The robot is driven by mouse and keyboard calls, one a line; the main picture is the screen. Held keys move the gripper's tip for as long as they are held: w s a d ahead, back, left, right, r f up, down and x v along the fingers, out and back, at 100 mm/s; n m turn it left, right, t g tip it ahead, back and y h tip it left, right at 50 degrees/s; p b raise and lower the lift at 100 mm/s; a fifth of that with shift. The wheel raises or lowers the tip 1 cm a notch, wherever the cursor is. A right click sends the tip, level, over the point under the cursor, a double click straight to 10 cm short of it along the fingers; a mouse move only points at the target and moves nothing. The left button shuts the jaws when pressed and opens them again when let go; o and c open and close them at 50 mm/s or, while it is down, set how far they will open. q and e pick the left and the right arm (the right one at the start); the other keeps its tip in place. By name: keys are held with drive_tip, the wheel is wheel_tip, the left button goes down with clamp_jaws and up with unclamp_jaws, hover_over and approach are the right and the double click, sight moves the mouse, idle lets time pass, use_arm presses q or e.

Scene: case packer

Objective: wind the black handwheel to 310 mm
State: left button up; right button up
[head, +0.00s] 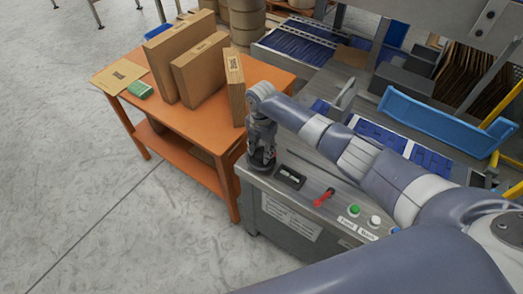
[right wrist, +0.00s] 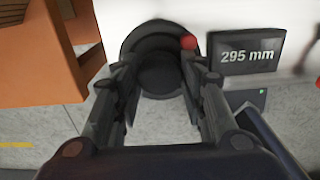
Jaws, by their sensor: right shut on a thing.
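The black handwheel (right wrist: 150,42) shows in the right wrist view as a dark round wheel with a red spot (right wrist: 189,42) at its right side. My right gripper (right wrist: 158,85) reaches over it, with one finger on each side, shut on the handwheel. In the head view my right gripper (head: 261,150) points down at the left end of the grey machine panel, and hides most of the wheel. A dark display (right wrist: 247,55) right of the wheel reads 295 mm. It also shows in the head view (head: 289,177), too small to read. My left gripper is not in view.
A red lever (head: 325,197) and green and white buttons (head: 354,210) sit on the panel right of the display. An orange table (head: 190,120) with upright cardboard boxes (head: 201,68) stands close left of the gripper. A blue guard (head: 440,124) lies behind my arm.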

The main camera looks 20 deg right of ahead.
sight(261, 153)
drive_tip(key=n+b, duration=0.1)
drive_tip(key=n, duration=0.4)
drive_tip(key=shift+n, duration=0.3)
idle(0.4)
drive_tip(key=o, duration=1.1)
drive_tip(key=shift+r, duration=0.1)
wheel_tip(261, 153, up, 12)
drive_tip(key=shift+f, duration=0.1)
